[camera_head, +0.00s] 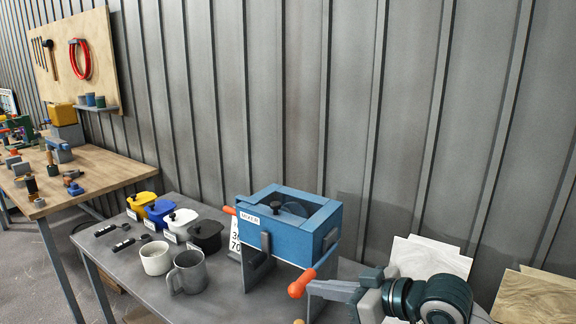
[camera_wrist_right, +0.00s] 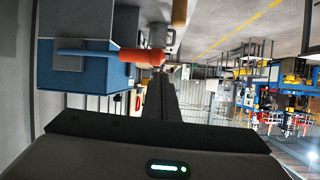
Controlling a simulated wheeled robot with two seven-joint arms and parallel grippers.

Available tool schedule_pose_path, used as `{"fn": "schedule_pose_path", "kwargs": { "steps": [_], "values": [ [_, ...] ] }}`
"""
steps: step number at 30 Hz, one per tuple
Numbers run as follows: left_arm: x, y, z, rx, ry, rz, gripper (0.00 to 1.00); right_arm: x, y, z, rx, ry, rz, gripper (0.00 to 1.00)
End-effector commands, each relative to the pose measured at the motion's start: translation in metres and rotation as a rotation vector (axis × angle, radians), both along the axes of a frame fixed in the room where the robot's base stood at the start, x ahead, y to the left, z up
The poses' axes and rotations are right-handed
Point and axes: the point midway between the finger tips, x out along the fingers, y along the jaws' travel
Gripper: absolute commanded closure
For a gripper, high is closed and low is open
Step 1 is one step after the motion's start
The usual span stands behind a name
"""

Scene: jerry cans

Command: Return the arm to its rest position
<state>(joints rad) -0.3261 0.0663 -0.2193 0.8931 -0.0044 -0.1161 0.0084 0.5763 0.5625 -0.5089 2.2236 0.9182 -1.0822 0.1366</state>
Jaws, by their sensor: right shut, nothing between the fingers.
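My right gripper (camera_head: 325,290) reaches in from the lower right in the head view. Its fingers are shut and empty, with the tips beside the orange handle (camera_head: 301,283) of the blue mixer (camera_head: 292,240). I cannot tell whether they touch the handle. In the right wrist view the dark closed fingers (camera_wrist_right: 170,98) point away from the camera. There the orange handle (camera_wrist_right: 138,57) and the blue mixer (camera_wrist_right: 85,75) are to their left. My left gripper does not show in either view.
The grey table (camera_head: 135,262) bears a light mug (camera_head: 156,258), a grey mug (camera_head: 187,275) and yellow, blue, white and black lidded containers. Two black-handled tools lie at its left. A wooden workbench (camera_head: 115,176) stands farther left. Pale panels (camera_head: 432,258) stand behind my right arm. A ribbed wall closes the back.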

Motion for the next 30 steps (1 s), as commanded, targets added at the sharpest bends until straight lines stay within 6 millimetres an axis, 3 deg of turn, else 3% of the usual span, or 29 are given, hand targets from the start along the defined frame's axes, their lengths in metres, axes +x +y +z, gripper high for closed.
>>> {"fn": "schedule_pose_path", "kwargs": {
  "steps": [3, 14, 20, 24, 30],
  "values": [
    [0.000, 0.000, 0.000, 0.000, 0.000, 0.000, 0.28, -0.016, -0.002, -0.045, -0.022, 0.046, -0.044, 1.00],
    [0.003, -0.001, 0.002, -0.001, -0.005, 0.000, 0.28, -0.080, -0.032, -0.167, -0.127, 0.206, -0.228, 1.00],
    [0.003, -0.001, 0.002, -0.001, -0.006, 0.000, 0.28, -0.133, -0.060, -0.229, -0.209, 0.327, -0.348, 1.00],
    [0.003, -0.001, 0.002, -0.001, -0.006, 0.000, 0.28, -0.180, -0.083, -0.268, -0.277, 0.427, -0.435, 1.00],
    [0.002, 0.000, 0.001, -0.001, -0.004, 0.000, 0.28, -0.243, -0.114, -0.306, -0.373, 0.550, -0.539, 1.00]
  ]
}}
